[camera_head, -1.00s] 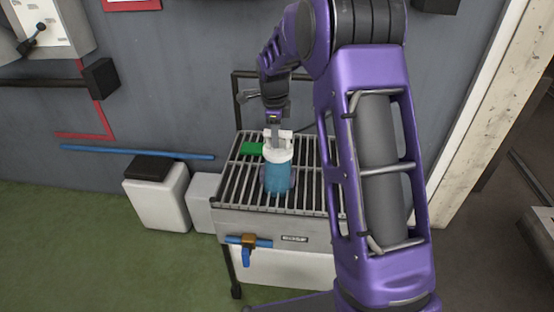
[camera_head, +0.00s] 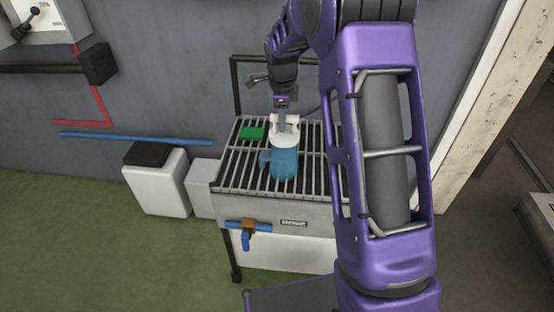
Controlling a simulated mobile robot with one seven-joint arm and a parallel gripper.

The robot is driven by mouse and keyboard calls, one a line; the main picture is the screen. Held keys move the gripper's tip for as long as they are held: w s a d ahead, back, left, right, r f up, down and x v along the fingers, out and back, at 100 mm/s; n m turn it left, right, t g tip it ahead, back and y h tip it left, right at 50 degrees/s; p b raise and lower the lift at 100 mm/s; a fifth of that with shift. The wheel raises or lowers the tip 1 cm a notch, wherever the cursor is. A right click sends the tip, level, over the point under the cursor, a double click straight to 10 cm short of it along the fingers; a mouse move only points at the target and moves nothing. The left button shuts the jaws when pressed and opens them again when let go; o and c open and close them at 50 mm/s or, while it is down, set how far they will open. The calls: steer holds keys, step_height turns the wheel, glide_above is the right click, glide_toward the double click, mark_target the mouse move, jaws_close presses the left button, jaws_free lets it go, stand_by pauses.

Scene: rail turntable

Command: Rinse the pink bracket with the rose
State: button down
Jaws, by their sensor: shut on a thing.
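My gripper (camera_head: 287,122) is above the grate, shut on a white piece (camera_head: 285,130) that looks like the rose. A translucent blue column (camera_head: 285,163), which looks like water, extends from under the white piece down to the grate. I cannot make out a pink bracket. A small bluish-grey shape (camera_head: 265,158) lies just left of the column, and I cannot tell what it is. A flat green piece (camera_head: 252,133) lies on the grate at the back left, apart from the gripper.
The barred grate (camera_head: 232,172) tops a grey sink stand with a blue-handled tap (camera_head: 247,238) on its front. A white bin with a dark lid (camera_head: 158,185) stands to the left. A blue pipe (camera_head: 135,138) runs along the wall. Much of the grate's left side is clear.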

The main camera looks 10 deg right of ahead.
steer(key=shift+w+a+r, duration=0.1)
steer(key=shift+w+a, duration=0.1)
steer(key=shift+a, duration=0.35)
steer(key=shift+w+a, duration=0.2)
steer(key=shift+a, duration=0.35)
steer(key=shift+a, duration=0.1)
steer(key=shift+w+a, duration=0.2)
steer(key=shift+a, duration=0.45)
steer(key=shift+w+a, duration=0.2)
steer(key=shift+a, duration=0.4)
steer(key=shift+d, duration=0.1)
steer(key=shift+s+d, duration=0.3)
steer(key=shift+d, duration=0.6)
steer(key=shift+s+d, duration=0.3)
steer(key=shift+d, duration=0.65)
steer(key=shift+s+d, duration=0.3)
steer(key=shift+d, duration=0.6)
steer(key=shift+a, duration=0.15)
steer(key=shift+w+a+p, duration=0.1)
steer(key=shift+w+a, duration=0.2)
steer(key=shift+a, duration=0.6)
steer(key=shift+w+a+p, duration=0.15)
steer(key=shift+w+a, duration=0.2)
steer(key=shift+a, duration=0.6)
steer(key=shift+w+a+p, duration=0.1)
steer(key=shift+w+a, duration=0.2)
steer(key=shift+a, duration=0.6)
